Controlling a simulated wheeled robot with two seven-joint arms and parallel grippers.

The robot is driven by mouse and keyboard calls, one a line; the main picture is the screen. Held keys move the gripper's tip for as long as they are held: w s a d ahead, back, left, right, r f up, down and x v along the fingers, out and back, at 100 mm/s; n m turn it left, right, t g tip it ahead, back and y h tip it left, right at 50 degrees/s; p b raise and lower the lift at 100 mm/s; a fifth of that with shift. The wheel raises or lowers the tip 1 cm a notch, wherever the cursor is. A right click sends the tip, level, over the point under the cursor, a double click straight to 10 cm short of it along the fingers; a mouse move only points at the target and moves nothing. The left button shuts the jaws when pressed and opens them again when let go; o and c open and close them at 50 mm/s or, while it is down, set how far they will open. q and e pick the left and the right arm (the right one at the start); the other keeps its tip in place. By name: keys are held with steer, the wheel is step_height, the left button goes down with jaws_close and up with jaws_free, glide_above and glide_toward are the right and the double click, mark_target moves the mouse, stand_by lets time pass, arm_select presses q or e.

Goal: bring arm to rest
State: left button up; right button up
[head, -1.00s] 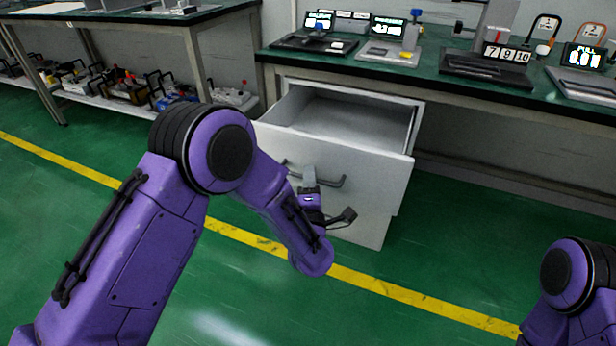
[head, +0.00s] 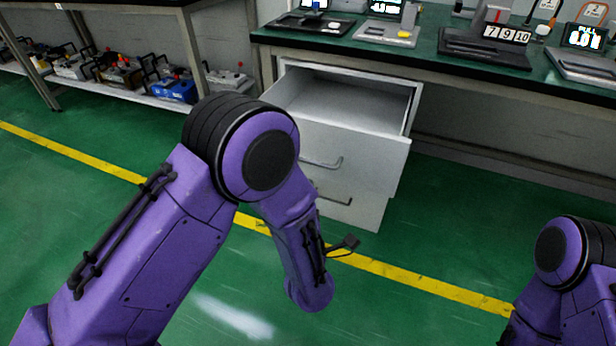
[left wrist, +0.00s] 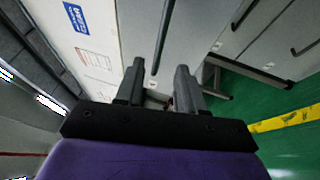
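My left arm (head: 225,175) comes in from the left, bent at the elbow, with its forearm hanging in front of the drawer cabinet. The left gripper is hidden behind my own arm in the head view. In the left wrist view the left gripper (left wrist: 158,78) has its two dark fingers apart with nothing held between them. It points at the grey cabinet front, apart from the handles. My right arm (head: 570,265) shows only in part at the lower right; its gripper is out of view.
The top drawer (head: 345,145) is pulled out and looks empty. Its handle (head: 322,163) faces me. The green-topped bench (head: 440,70) holds several devices. The green floor around a yellow line (head: 395,274) is clear.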

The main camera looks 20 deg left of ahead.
arm_select(q)
steer(key=shift+s+d+f, duration=0.1)
steer(key=shift+s, duration=0.2)
steer(key=s+a+f+m+g+h, duration=0.2)
steer(key=s+a+f+m+g, duration=0.15)
steer(key=f+m, duration=0.4)
steer(key=s+a+f+m+g+h, duration=0.2)
steer(key=s+f+m+g+h, duration=0.15)
steer(key=f+m, duration=0.45)
steer(key=s+a+f+g+y, duration=0.1)
steer(key=s+a+f+g, duration=0.35)
steer(key=s, duration=0.55)
steer(key=s+a+f+g+y, duration=0.2)
steer(key=s+a+f+g, duration=0.3)
steer(key=s, duration=0.4)
step_height(320, 180, up, 16)
steer(key=s+a+p, duration=0.1)
steer(key=p, duration=1.7)
steer(key=shift+s+a+r+t, duration=0.15)
steer(key=shift+s+r+t, duration=0.05)
steer(key=shift+s+t, duration=0.15)
